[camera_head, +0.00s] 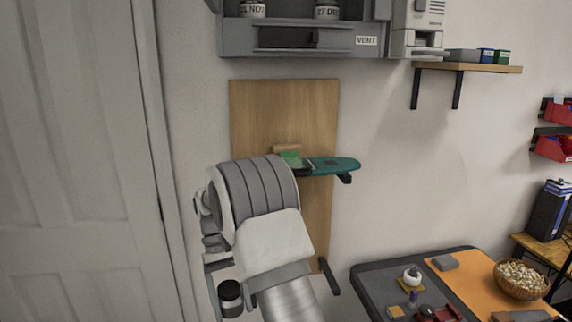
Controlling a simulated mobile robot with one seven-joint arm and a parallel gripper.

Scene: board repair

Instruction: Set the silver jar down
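A small dark cylinder with a grey rim (230,298) shows at the lower left, beside my arm. It may be the silver jar, but its colour and what bears it are unclear. My pale arm rises from the bottom and bends in front of the wooden wall panel (322,215). Grey parts of my arm show just above the cylinder. My fingertips cannot be made out, so I cannot tell whether my gripper holds it. Two labelled jars, left (252,8) and right (327,9), stand in the grey wall unit (290,43) at the top.
A teal board (334,165) juts from the panel beside my arm. A dark-edged table (372,283) at the lower right bears a basket (520,279), a white round item (412,275) and small parts. A wall shelf (465,67) holds small boxes. A door (75,160) fills the left.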

